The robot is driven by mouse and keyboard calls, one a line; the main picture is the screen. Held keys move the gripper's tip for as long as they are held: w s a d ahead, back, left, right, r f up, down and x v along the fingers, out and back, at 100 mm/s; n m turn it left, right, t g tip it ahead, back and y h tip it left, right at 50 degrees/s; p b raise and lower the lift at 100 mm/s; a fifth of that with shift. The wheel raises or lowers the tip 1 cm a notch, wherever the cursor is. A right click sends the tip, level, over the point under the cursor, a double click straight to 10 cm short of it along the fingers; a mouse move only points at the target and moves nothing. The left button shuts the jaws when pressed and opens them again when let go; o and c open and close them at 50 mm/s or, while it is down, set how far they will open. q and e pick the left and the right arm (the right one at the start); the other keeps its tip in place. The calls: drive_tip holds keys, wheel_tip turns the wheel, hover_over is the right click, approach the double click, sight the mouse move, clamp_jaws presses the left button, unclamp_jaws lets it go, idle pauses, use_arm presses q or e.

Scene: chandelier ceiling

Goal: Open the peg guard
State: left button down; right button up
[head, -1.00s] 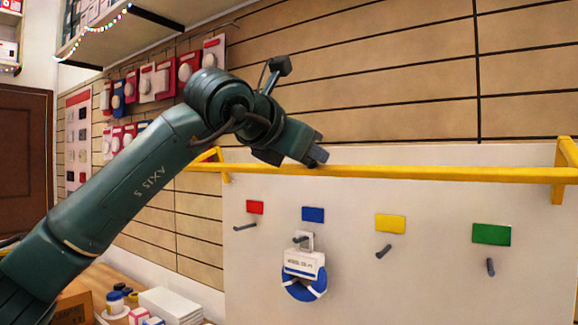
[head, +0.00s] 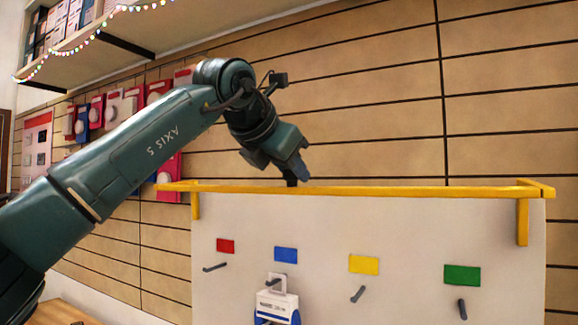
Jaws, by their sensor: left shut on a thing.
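The peg guard is a yellow bar frame (head: 400,191) along the top of the pale peg board (head: 330,222). Its bar spans the board's width above the labels, with a short yellow arm hanging down near each end. My left gripper (head: 298,178) reaches down to the bar left of its middle and is shut on it; its fingertips are partly hidden against the bar. Below are grey pegs under red (head: 226,245), blue (head: 286,254), yellow (head: 364,264) and green (head: 462,275) labels. My right gripper is out of view.
A white and blue packaged item (head: 276,305) hangs on the peg under the blue label. Red and white packs (head: 97,112) hang on the slatted wall (head: 370,90) behind my left arm. A shelf (head: 90,38) with string lights is at upper left.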

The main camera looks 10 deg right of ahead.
use_arm(q)
drive_tip(key=shift+w+a+f, duration=0.15)
drive_tip(key=shift+f, duration=0.05)
drive_tip(key=c, duration=1.1)
unclamp_jaws()
drive_tip(key=shift+a, duration=0.1)
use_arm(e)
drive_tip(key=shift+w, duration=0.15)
use_arm(q)
drive_tip(key=shift+s+r, duration=0.2)
drive_tip(key=b+v, duration=0.3)
drive_tip(key=v, duration=0.9)
drive_tip(key=shift+s+a+r, duration=0.15)
drive_tip(key=shift+s+a, duration=0.05)
drive_tip(key=shift+s, duration=0.05)
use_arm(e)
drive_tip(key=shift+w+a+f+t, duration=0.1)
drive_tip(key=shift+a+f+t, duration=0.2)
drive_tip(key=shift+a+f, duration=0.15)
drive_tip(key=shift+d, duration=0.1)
